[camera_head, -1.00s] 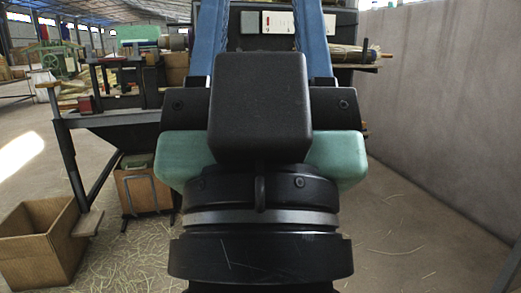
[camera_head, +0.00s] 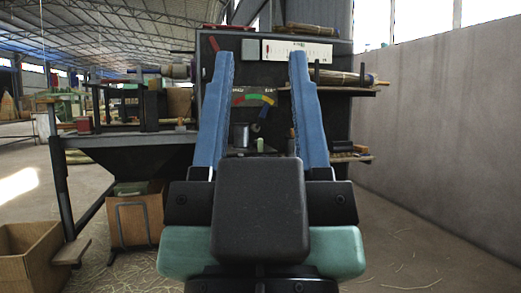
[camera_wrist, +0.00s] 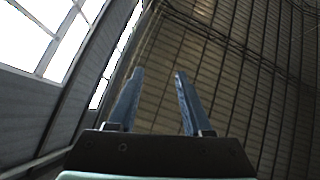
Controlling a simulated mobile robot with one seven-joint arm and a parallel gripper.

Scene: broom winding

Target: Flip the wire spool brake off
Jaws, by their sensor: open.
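My gripper (camera_head: 262,56) points upward in the head view, its two blue fingers spread well apart with nothing between them. It also shows open and empty in the wrist view (camera_wrist: 160,73), against the roof and windows. Behind the fingers stands a dark machine cabinet (camera_head: 275,77) with a coloured arc gauge (camera_head: 254,97). A small silver cylinder (camera_head: 240,136) sits below the gauge, seen between the fingers. A red bar (camera_head: 213,45) is at the cabinet's upper left. I cannot tell which part is the wire spool brake; my fingers and wrist hide parts of the cabinet.
A dark workbench (camera_head: 130,141) with tools extends to the left. A cardboard box (camera_head: 30,257) stands on the floor at lower left, and another container (camera_head: 134,218) is under the bench. Shelves (camera_head: 340,90) with bundles jut from the cabinet's right. Straw-littered floor lies before the right wall.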

